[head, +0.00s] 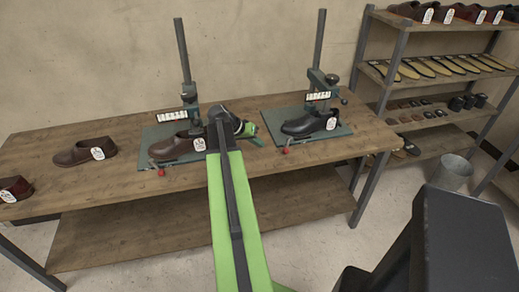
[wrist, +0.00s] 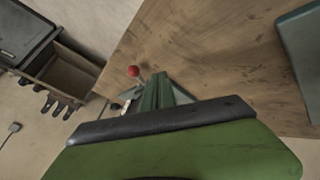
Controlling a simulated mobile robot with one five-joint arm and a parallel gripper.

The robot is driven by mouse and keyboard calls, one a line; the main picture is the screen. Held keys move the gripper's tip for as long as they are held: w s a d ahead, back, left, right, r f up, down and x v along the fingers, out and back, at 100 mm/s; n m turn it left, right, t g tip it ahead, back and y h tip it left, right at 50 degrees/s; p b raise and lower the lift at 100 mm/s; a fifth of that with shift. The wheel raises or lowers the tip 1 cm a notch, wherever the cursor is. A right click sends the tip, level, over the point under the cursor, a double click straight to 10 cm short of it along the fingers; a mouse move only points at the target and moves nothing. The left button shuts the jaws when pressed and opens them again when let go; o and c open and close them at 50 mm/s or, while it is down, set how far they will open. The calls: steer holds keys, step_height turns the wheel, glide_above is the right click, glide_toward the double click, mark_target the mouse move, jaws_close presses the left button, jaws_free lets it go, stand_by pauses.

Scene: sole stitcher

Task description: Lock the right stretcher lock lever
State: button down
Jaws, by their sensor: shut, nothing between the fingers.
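The right stretcher (head: 317,88) stands on a dark green base plate on the bench and holds a black shoe (head: 309,124). The red knob of its lock lever (head: 285,151) shows at the plate's front left. My gripper (head: 250,135) is at the end of my outstretched arm, left of that plate and just behind and left of the knob. In the wrist view my gripper (wrist: 158,85) is shut and empty. A red knob (wrist: 133,71) on a thin stem shows close beside its tip; I cannot tell whether they touch. The lever's base is hidden.
The left stretcher (head: 187,75) holds a brown shoe (head: 178,147), with its own red knob (head: 162,172) in front. Two more brown shoes lie at the bench's left. A shoe rack (head: 432,75) and a bucket (head: 453,172) stand right. The bench top (head: 370,128) is free at its right end.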

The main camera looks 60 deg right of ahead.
mark_target(271, 153)
steer(key=b+x, duration=0.2)
steer(key=x, duration=0.1)
steer(key=b+x, duration=0.2)
steer(key=x, duration=0.1)
steer(key=shift+f, duration=0.5)
steer(key=shift+s+d+r+p, duration=0.2)
steer(key=shift+s, duration=0.45)
steer(key=shift+s+d+r+p, duration=0.15)
steer(key=shift+s+r, duration=0.05)
steer(key=shift+s, duration=0.5)
steer(key=shift+s+d+r+p, duration=0.2)
steer(key=shift+s+r, duration=0.05)
steer(key=shift+s, duration=0.4)
